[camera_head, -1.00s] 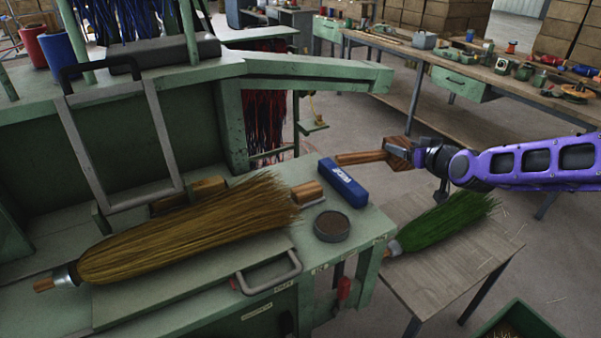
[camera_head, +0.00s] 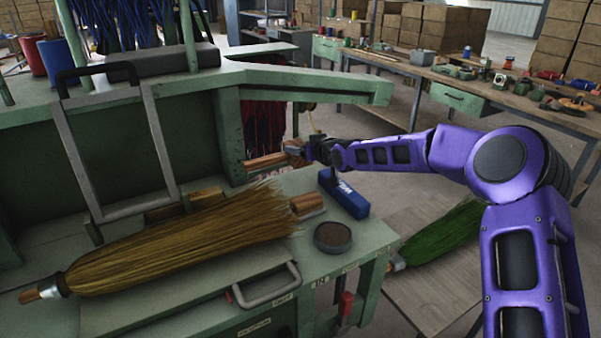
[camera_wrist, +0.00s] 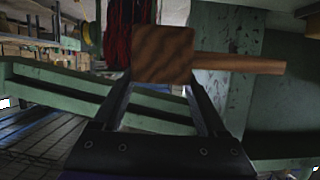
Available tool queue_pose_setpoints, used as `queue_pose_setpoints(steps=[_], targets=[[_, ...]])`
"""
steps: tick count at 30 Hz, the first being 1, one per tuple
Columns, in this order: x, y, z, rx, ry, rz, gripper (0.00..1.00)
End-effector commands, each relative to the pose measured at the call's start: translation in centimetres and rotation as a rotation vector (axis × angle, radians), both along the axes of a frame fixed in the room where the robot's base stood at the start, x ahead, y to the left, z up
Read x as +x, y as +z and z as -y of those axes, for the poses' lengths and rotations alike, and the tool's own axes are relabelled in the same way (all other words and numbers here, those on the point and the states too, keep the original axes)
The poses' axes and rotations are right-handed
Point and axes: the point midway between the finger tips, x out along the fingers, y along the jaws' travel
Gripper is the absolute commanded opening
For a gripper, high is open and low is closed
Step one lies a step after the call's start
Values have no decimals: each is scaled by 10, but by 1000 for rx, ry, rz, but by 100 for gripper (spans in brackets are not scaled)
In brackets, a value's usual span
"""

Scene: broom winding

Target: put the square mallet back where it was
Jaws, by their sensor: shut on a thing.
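The square mallet has a dark brown block head with wavy grain and a lighter wooden handle. In the head view the mallet (camera_head: 268,160) is held above the back of the green bench (camera_head: 375,246), its handle pointing left. My gripper (camera_head: 306,152) is shut on the head. In the wrist view the mallet head (camera_wrist: 163,53) sits between the fingertips of my gripper (camera_wrist: 163,80), with the handle running out to the right. The mallet is in the air, apart from the bench top.
A blue box (camera_head: 343,193), a round dark tin (camera_head: 332,238) and a wooden block (camera_head: 307,205) stand near the bench's right end. A straw broom (camera_head: 190,240) lies across the bench. A green beam (camera_head: 300,82) overhangs behind. A green broom (camera_head: 440,235) lies on a side table.

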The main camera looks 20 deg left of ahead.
Motion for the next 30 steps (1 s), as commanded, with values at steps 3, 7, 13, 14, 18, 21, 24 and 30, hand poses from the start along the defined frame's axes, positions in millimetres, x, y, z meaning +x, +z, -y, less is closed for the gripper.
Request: queue_pose_setpoints(steps=[3, 7, 13, 14, 18, 21, 24, 30], targets=[[0, -16, 0, 2, 0, 1, 0], [0, -28, -1, 2, 1, 1, 0], [0, -60, 0, 2, 1, 0, 0], [0, -63, 0, 2, 1, 0, 0], [0, -64, 0, 3, 0, 3, 0], [0, -64, 0, 3, 0, 3, 0], [0, -67, 0, 2, 0, 2, 0], [0, -69, 0, 1, 0, 1, 98]])
